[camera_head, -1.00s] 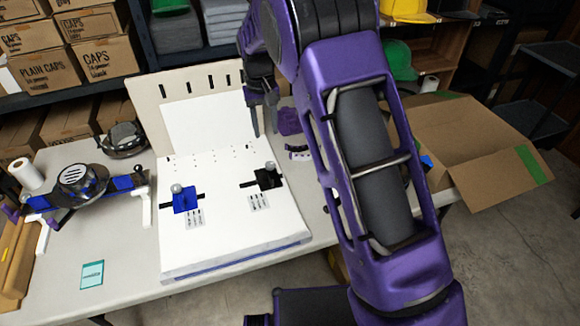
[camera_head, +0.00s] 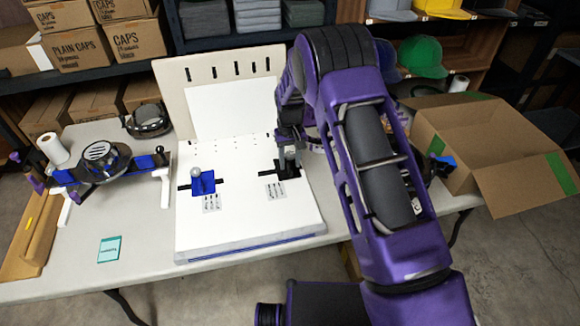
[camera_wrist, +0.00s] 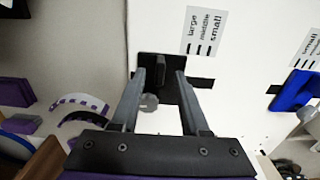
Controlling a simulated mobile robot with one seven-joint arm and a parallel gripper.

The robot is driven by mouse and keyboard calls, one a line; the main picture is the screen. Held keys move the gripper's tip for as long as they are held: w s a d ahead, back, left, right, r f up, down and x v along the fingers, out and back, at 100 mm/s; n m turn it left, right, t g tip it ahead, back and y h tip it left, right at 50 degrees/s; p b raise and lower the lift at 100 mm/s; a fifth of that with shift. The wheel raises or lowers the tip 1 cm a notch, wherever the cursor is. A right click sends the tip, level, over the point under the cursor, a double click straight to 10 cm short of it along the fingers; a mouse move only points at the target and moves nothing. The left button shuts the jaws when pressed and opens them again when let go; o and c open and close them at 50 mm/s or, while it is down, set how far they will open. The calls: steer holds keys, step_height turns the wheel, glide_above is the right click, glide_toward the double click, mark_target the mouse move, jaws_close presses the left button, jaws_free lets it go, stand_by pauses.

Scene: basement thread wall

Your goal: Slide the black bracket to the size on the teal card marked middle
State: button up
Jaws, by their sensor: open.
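The black bracket (camera_head: 287,171) sits at a dark slot on the right side of the white board. It also shows in the wrist view (camera_wrist: 147,62), with its round grey knob (camera_wrist: 149,102). My gripper (camera_wrist: 160,74) is open, its two fingers on either side of the bracket's raised middle part; I cannot tell whether they touch it. In the head view, my gripper (camera_head: 290,153) covers part of the bracket. A size label (camera_wrist: 203,30) beside the bracket reads large, middle, small. The teal card (camera_head: 109,249) lies on the table at front left, its print too small to read.
A blue bracket (camera_head: 203,183) with its own label stands left on the same white board (camera_head: 245,222). A purple-and-black device (camera_head: 105,163) is at the table's left. An open cardboard box (camera_head: 470,130) stands at right. The table's front left is mostly clear.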

steer(key=shift+f, duration=1.25)
jaws_close()
stand_by(0.5)
